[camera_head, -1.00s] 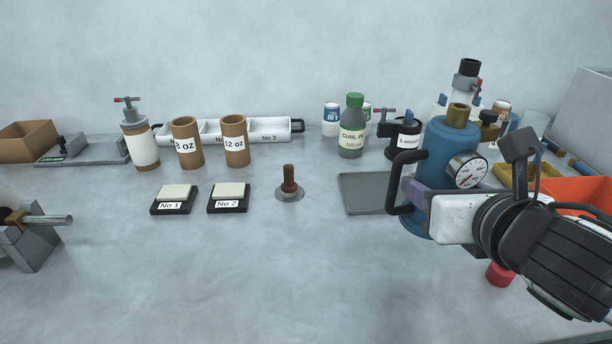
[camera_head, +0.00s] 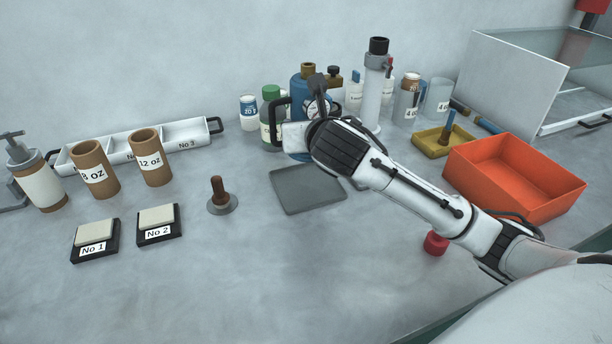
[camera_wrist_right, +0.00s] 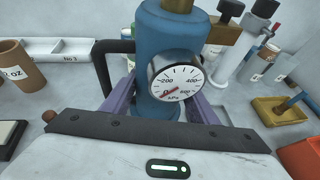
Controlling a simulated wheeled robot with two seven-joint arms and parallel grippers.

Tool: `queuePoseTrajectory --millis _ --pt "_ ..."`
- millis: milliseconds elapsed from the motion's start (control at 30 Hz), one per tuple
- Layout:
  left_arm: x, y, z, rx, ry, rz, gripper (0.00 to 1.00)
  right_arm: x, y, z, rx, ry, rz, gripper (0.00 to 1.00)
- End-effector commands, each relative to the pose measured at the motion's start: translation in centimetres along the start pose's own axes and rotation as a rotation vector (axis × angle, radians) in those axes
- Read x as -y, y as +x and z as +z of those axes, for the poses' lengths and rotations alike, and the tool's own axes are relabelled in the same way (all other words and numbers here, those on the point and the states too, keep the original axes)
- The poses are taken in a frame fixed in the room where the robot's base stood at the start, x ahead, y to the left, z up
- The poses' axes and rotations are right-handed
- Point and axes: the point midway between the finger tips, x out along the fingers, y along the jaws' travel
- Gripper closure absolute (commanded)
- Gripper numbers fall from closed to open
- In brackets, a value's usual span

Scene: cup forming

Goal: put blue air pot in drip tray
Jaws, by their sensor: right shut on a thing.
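The blue air pot (camera_head: 300,85), with a brass-coloured cap, black handle and round gauge, stands upright in my right gripper (camera_head: 300,135). My forearm and wrist hide much of it in the head view. In the right wrist view the pot (camera_wrist_right: 171,45) sits between purple fingers (camera_wrist_right: 160,98), which are shut on it. The flat grey drip tray (camera_head: 308,192) lies on the table, empty where it shows. The pot appears just behind the tray's far edge; I cannot tell whether its base touches the table. My left gripper is not in view.
A green-capped bottle (camera_head: 270,110) and a white can (camera_head: 249,112) stand left of the pot. A white pump column (camera_head: 375,90) and several cups crowd its right. An orange bin (camera_head: 515,175) and a red cap (camera_head: 436,243) are to the right.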

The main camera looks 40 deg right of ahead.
Motion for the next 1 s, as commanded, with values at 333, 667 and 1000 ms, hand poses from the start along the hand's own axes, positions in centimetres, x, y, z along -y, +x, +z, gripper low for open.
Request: queuePoseTrajectory --millis 333,667,1000 --pt "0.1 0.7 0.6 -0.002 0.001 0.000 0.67 0.4 2.3 -4.9 0.003 0.003 -0.010 0.95" --pt "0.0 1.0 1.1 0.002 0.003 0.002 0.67 0.4 3.4 -7.5 0.002 0.002 -0.010 0.95" --pt "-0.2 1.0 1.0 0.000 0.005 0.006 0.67 0.4 3.9 -8.8 0.006 0.003 -0.009 0.95"
